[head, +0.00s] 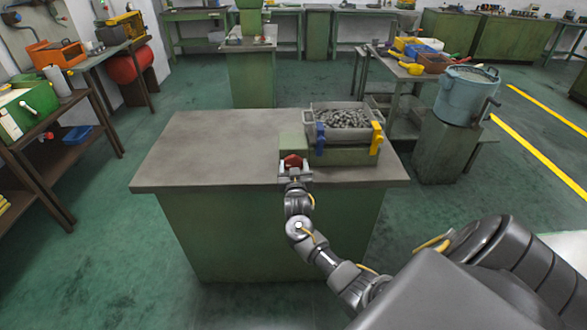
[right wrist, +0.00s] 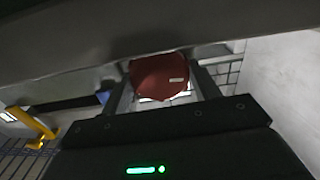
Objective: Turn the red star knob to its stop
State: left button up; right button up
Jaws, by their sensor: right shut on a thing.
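The red star knob (head: 292,161) is on the front of a green machine (head: 293,144) on the grey-topped bench. My right gripper (head: 294,168) is at the knob and shut on it. In the right wrist view the red knob (right wrist: 160,76) sits between the two fingers of my right gripper (right wrist: 165,92). A pale mark shows on the knob's right side. The fingers hide part of the knob's edge. My left gripper is not in view.
The bench top (head: 215,150) is clear to the left. A blue drum (head: 463,97) stands to the right.

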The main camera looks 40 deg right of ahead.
jog(key=shift+m, duration=0.8)
jog(key=o, duration=1)
jog(key=b+v, duration=0.1)
jog(key=v, duration=1)
jog(key=shift+b, duration=0.4)
jog(key=shift+w, duration=0.1)
